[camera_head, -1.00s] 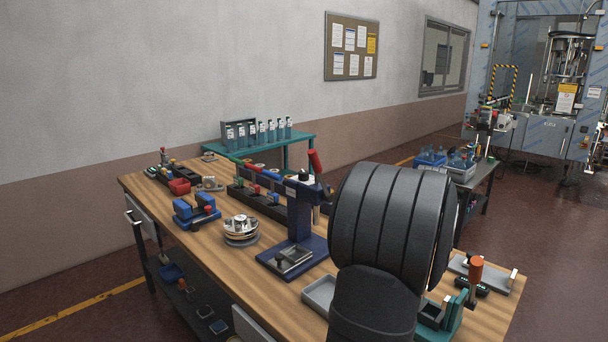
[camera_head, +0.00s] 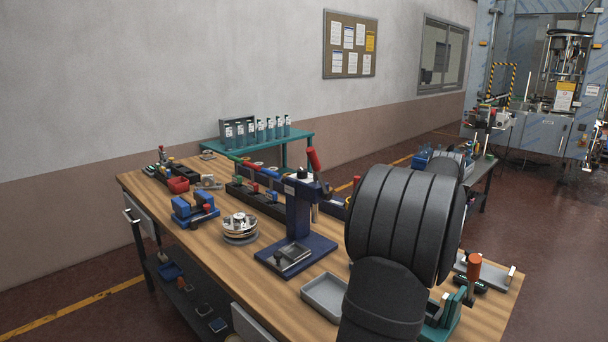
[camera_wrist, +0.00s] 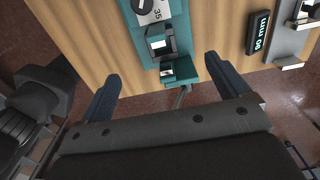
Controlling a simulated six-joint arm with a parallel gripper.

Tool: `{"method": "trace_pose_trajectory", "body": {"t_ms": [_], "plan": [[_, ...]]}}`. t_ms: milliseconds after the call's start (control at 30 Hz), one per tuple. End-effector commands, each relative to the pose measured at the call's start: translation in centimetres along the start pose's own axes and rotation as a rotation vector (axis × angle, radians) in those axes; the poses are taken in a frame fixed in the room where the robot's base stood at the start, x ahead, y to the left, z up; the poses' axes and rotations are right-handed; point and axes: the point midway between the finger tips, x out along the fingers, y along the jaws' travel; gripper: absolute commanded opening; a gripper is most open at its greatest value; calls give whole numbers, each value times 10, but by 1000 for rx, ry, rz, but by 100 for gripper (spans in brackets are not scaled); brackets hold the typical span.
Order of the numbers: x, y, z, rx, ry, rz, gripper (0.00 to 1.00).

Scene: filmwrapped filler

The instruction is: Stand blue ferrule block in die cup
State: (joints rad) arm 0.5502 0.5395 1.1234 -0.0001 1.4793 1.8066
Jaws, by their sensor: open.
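I cannot single out the blue ferrule block or the die cup for certain. A blue fixture with blue blocks (camera_head: 194,209) stands on the left half of the bench in the head view. A navy press (camera_head: 297,225) with a red-handled lever stands mid-bench, a small metal plate on its base. My gripper (camera_wrist: 162,68) shows in the wrist view with its two dark fingers wide apart and nothing between them. A teal fixture (camera_wrist: 163,33) at the bench edge lies just beyond the fingertips. In the head view my arm hides the gripper.
An orange-handled tool (camera_head: 473,268) stands at the right end.

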Motion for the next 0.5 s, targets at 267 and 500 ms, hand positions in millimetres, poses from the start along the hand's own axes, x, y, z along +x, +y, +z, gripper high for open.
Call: {"method": "trace_pose_trajectory", "body": {"t_ms": [267, 500], "plan": [[0, 0, 0, -1, 0, 0, 56], [1, -1, 3, -30, 3, -1, 56]]}}
